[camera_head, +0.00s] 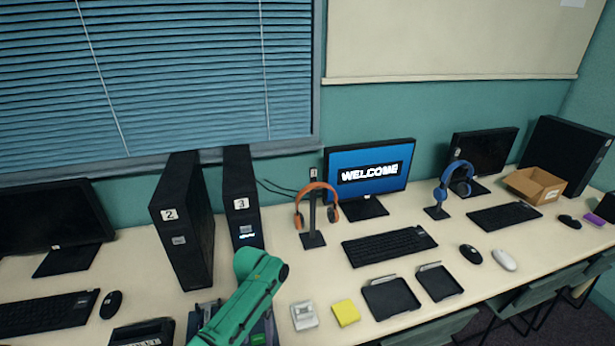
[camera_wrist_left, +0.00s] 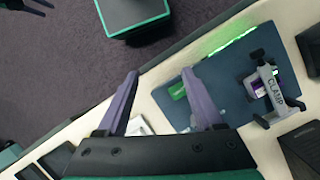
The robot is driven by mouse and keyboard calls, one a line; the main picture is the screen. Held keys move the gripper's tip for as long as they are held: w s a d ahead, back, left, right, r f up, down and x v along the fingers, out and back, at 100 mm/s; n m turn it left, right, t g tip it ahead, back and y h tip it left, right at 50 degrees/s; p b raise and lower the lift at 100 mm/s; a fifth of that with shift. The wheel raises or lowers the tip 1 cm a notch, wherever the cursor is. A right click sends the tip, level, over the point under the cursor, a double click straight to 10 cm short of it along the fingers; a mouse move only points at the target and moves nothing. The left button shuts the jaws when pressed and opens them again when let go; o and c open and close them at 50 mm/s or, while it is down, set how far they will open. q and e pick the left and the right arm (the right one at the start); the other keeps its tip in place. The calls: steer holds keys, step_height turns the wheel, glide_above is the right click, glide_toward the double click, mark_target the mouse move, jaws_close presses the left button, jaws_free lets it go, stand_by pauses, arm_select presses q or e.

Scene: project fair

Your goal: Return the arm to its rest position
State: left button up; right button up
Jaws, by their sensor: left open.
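My left arm (camera_head: 245,300) shows as a green link at the bottom middle of the head view, over the desk's front part. Its gripper is hidden there. In the left wrist view my left gripper (camera_wrist_left: 160,74) has its two purple-grey fingers apart, with nothing between them. It hangs above the desk's front edge, beside a dark blue mat (camera_wrist_left: 222,82). A grey clamp (camera_wrist_left: 273,88) labelled CLAMP stands on the mat, with something purple at it. My right gripper does not show clearly in either view.
Orange headphones (camera_head: 316,190) stand behind. In the wrist view, open floor (camera_wrist_left: 50,75) lies beyond the desk edge.

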arm_select(q)
steer(key=s+d+f+t+h, duration=0.2)
steer(key=s+t, duration=0.1)
steer(key=s, duration=0.4)
steer(key=s+a+r+t+y, duration=0.2)
steer(key=s+a+r+t, duration=0.2)
steer(key=s+a+r, duration=0.65)
step_height(320, 180, down, 29)
steer(key=s+a+g+b, duration=0.1)
steer(key=s+a+b, duration=0.1)
steer(key=b, duration=0.1)
steer(key=s+a+f+g+b, duration=0.1)
steer(key=s+a+f+b, duration=0.1)
steer(key=s+f, duration=1.3)
steer(key=shift+s+a, duration=0.3)
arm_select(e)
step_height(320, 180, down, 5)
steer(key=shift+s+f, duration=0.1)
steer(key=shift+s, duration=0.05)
